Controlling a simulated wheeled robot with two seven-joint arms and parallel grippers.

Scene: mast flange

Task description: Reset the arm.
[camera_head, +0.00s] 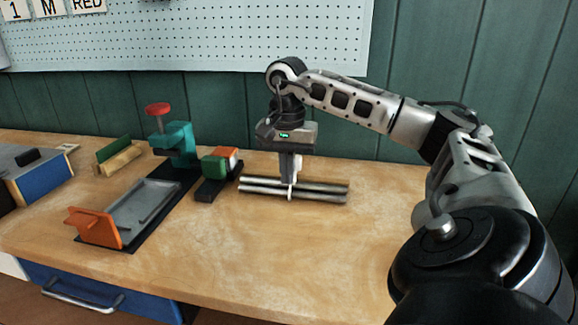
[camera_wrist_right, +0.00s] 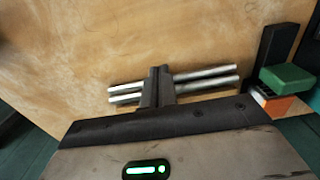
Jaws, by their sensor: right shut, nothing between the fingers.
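My right arm (camera_head: 350,100) reaches in from the right over the workbench. My right gripper (camera_head: 290,192) points down at two parallel metal rods (camera_head: 325,190) lying on the bench. Its fingers are together, with nothing held between them. In the right wrist view the closed fingers (camera_wrist_right: 158,75) show in front of the rods (camera_wrist_right: 208,78) and hide their middle part. I cannot tell whether the fingertips touch the rods. My left gripper is in neither view.
A teal clamp (camera_head: 178,142) with a red knob, a grey tray (camera_head: 145,203) with an orange end and a green block (camera_head: 214,168) stand left of the rods. A pegboard (camera_head: 220,40) hangs behind. The bench (camera_head: 290,250) in front is clear.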

